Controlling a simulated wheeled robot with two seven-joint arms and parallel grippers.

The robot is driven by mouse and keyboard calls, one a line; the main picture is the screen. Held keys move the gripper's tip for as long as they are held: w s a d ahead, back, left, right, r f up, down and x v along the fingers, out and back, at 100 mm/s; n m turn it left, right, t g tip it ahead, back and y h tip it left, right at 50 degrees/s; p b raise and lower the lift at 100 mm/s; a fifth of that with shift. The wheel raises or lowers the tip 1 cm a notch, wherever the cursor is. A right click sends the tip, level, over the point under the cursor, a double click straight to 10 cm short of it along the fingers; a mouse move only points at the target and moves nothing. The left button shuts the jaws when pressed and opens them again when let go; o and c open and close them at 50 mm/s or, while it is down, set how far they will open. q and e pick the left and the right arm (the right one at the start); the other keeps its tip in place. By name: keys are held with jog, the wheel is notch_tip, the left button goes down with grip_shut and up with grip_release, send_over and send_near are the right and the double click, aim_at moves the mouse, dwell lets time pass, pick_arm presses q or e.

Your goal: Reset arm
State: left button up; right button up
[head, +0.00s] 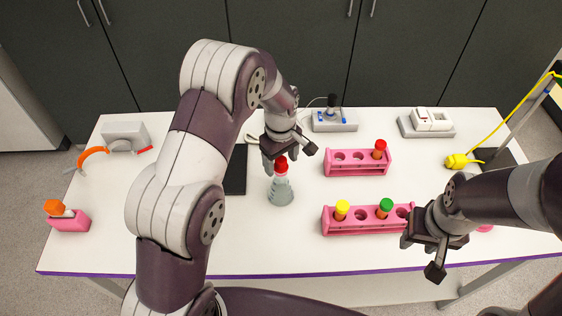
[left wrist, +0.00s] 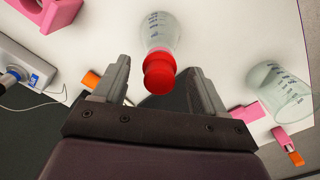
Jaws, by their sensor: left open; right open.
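My left gripper (head: 289,158) is open over the table, just above and behind a clear flask (head: 281,190) with a red cap (head: 281,165). In the left wrist view, the jaws of my left gripper (left wrist: 158,82) are apart. The red cap (left wrist: 159,74) shows between the fingers, with the clear flask (left wrist: 159,30) beyond it; whether a finger touches it I cannot tell. My right gripper (head: 421,256) is open at the table's front edge, beside the right end of the front pink rack (head: 365,228). It holds nothing that I can see.
The front rack holds yellow-capped (head: 342,209) and green-capped (head: 385,207) tubes. A back pink rack (head: 345,169) holds a red-capped tube (head: 379,149). A clear beaker (left wrist: 283,92) shows in the left wrist view. Devices line the back; a yellow cable (head: 515,115) hangs at right.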

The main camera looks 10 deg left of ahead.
aim_at(281, 159)
pick_arm(q)
notch_tip(281, 159, up, 6)
jog(key=shift+w+r+b, duration=0.1)
jog(key=shift+r+b, duration=0.15)
jog(key=shift+b, duration=0.8)
notch_tip(281, 159, up, 5)
jog(key=p, duration=0.2)
jog(key=shift+p, duration=0.35)
